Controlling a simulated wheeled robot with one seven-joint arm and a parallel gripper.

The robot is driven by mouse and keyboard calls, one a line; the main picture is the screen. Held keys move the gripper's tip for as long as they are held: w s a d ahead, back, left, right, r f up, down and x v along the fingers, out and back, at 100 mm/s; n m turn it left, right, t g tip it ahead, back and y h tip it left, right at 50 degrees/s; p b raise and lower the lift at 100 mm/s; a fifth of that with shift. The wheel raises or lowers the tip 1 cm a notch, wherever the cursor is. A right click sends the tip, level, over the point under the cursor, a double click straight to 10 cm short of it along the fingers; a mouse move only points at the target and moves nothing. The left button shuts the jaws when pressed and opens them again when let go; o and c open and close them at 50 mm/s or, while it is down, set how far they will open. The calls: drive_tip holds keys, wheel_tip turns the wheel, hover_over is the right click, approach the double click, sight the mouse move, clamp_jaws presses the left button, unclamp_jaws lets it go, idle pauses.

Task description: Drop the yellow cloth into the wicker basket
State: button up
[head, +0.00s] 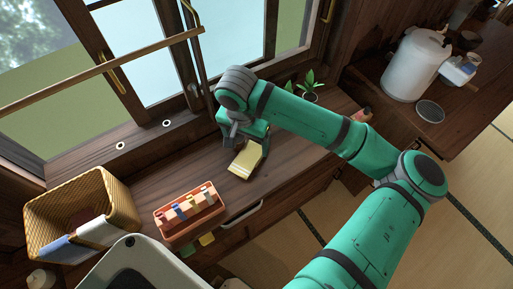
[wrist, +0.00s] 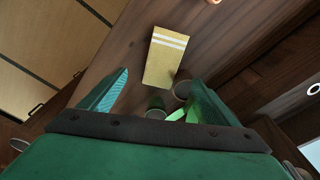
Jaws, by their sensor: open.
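The yellow cloth (head: 245,161) lies folded flat on the dark wooden counter, with pale stripes near one end. It also shows in the wrist view (wrist: 163,58), ahead of the fingertips and roughly between them. My gripper (wrist: 161,78) is open and empty, its two green fingers spread wide. In the head view my gripper (head: 245,139) is over the counter close to the cloth; whether it touches is unclear, and the arm hides part of that area. The wicker basket (head: 121,200) stands at the left end of the counter, with a blue and white cloth over its front side.
An orange tray (head: 180,235) of small coloured items sits between the basket and the yellow cloth. A potted plant (head: 309,88) stands behind my arm by the window. A white canister (head: 414,64) is at the far right. The counter between tray and cloth is bare.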

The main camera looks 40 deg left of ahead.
hover_over(248, 158)
drive_tip(key=f, duration=0.4)
drive_tip(key=s+f, duration=0.1)
drive_tip(key=f, duration=0.1)
drive_tip(key=shift+d+f, duration=0.1)
drive_tip(key=shift+w+f, duration=0.25)
drive_tip(key=shift+f, duration=0.8)
drive_tip(key=shift+w+f, duration=0.2)
drive_tip(key=shift+f, duration=0.85)
drive_tip(key=shift+f, duration=0.25)
drive_tip(key=c, duration=1.2)
drive_tip(key=shift+r, duration=0.25)
